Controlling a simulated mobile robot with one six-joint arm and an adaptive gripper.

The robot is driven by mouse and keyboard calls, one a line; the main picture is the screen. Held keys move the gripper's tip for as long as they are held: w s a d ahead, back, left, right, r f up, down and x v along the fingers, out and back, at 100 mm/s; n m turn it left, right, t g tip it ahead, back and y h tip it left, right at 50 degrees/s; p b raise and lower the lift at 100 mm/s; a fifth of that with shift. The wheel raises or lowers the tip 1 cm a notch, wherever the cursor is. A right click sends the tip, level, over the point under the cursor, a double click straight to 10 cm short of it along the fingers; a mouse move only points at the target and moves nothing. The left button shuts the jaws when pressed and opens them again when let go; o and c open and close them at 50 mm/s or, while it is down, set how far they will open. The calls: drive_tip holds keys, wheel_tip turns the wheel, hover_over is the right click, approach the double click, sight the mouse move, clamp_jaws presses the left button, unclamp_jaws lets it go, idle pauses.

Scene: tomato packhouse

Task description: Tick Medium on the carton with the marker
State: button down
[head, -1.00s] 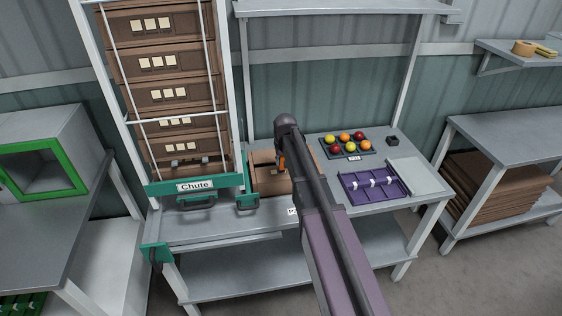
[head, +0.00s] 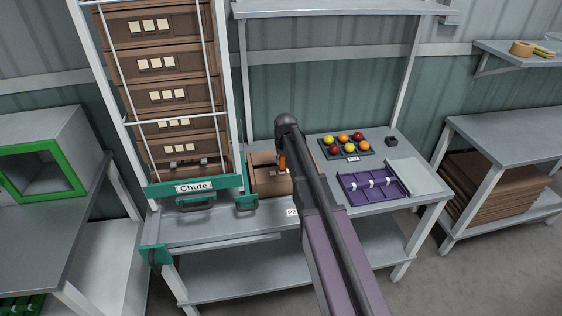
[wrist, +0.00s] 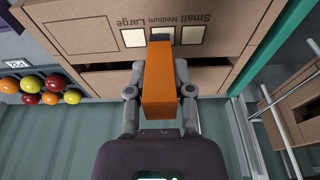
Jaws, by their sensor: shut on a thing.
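The brown carton (head: 262,183) lies on the bench by the chute, partly hidden by my arm. In the wrist view the carton (wrist: 82,12) fills the top, its print upside down. My gripper (wrist: 159,68) is shut on the orange marker (wrist: 159,92). The marker (head: 282,162) shows beside my arm in the head view. Its dark tip end overlaps the lower part of the Medium box. I cannot tell whether it touches, and any mark beneath it is hidden.
The chute (head: 194,187) holds stacked cartons at left. A tray of red, yellow and orange tomatoes (head: 345,146), a purple divided tray (head: 372,185) and a small dark block (head: 391,141) are on the bench to the right. Flat cardboard (head: 497,185) is stacked on the right shelf.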

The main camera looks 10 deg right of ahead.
drive_tip(key=shift+s+a, duration=0.45)
drive_tip(key=shift+s, duration=0.05)
idle(0.6)
drive_tip(key=shift+w+r, duration=0.1)
drive_tip(key=shift+r, duration=0.05)
idle(0.3)
drive_tip(key=shift+r+p, duration=2.85)
drive_tip(key=shift+p, duration=0.15)
